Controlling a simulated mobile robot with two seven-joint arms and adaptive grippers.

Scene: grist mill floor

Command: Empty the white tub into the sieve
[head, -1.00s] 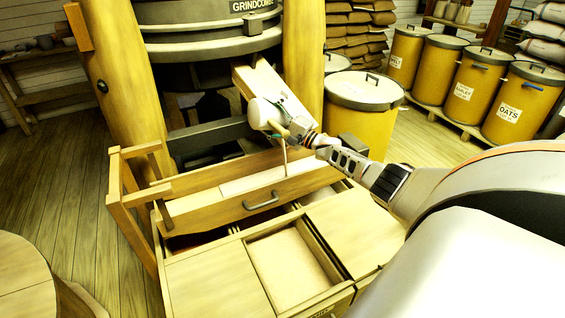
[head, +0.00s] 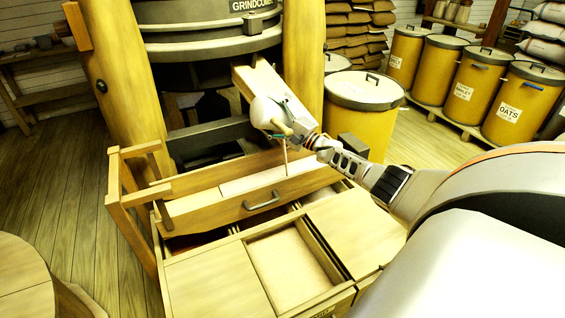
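The white tub (head: 265,111) is held up and tilted above the wooden drawer box in the middle of the head view. My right gripper (head: 292,129) reaches in from the right and is shut on the tub, as far as its small, partly hidden fingers show. A tan, rod-like piece sticks out beside the tub. A thin vertical strip hangs below it to the box; I cannot tell whether it is poured contents or a fixed part. The sieve cannot be clearly made out; a pale surface (head: 262,178) lies inside the box under the tub. My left gripper is out of view.
The wooden box has a grey handle (head: 261,201) at its front. An open, empty-looking compartment (head: 290,266) lies in front. A wooden chute (head: 268,88) and posts stand behind. A yellow lidded bin (head: 362,112) stands to the right of the tub.

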